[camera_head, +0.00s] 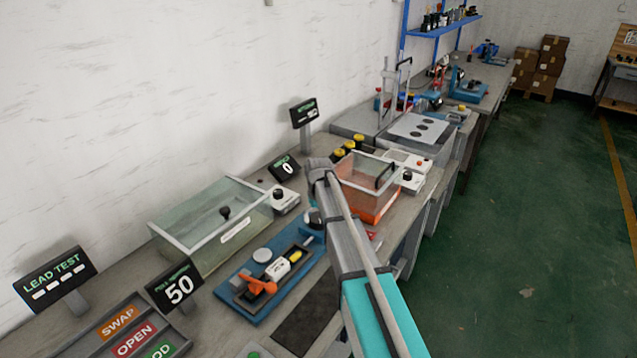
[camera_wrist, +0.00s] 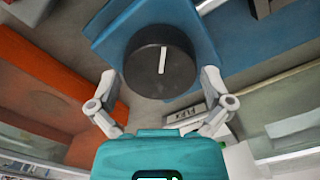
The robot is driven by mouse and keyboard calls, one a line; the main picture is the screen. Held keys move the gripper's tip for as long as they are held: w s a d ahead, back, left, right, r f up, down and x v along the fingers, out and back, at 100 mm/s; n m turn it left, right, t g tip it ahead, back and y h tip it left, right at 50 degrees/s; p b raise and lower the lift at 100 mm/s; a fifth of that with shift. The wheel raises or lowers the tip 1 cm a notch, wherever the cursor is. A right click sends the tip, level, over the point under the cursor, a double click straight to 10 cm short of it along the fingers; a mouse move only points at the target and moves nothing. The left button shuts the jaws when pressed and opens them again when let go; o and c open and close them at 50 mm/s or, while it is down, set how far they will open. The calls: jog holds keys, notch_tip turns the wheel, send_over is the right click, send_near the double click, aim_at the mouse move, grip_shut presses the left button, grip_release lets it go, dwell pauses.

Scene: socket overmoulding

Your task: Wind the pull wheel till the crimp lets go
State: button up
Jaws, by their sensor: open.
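The pull wheel (camera_wrist: 160,62) is a round black knob with a white line across its face, mounted on a blue base. In the wrist view my gripper (camera_wrist: 160,82) is open, with one finger on each side of the wheel. Clear gaps show between fingers and wheel; I cannot tell their difference in depth. In the head view the wheel (camera_head: 312,217) stands at the far end of the blue pull fixture (camera_head: 240,302), partly behind my arm. An orange clamp (camera_head: 259,286) and a white block (camera_head: 277,268) sit on the fixture. The crimp itself is too small to tell.
A pull display (camera_head: 175,288) reads 50. A clear-lidded box (camera_head: 212,230) lies left of the fixture, an orange-based clear bin (camera_head: 372,212) beyond my arm.

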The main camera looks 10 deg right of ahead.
aim_at(319, 218)
jog(key=n, duration=1.4)
notch_tip(319, 218, up, 14)
jog(key=p, duration=1.3)
jog(key=shift+p, duration=0.4)
jog(key=shift+f, duration=0.1)
dwell(0.4)
jog(key=s+d+m, duration=0.1)
jog(key=s+m, duration=1.5)
jog(key=s, duration=1.1)
jog(key=shift+d, duration=0.35)
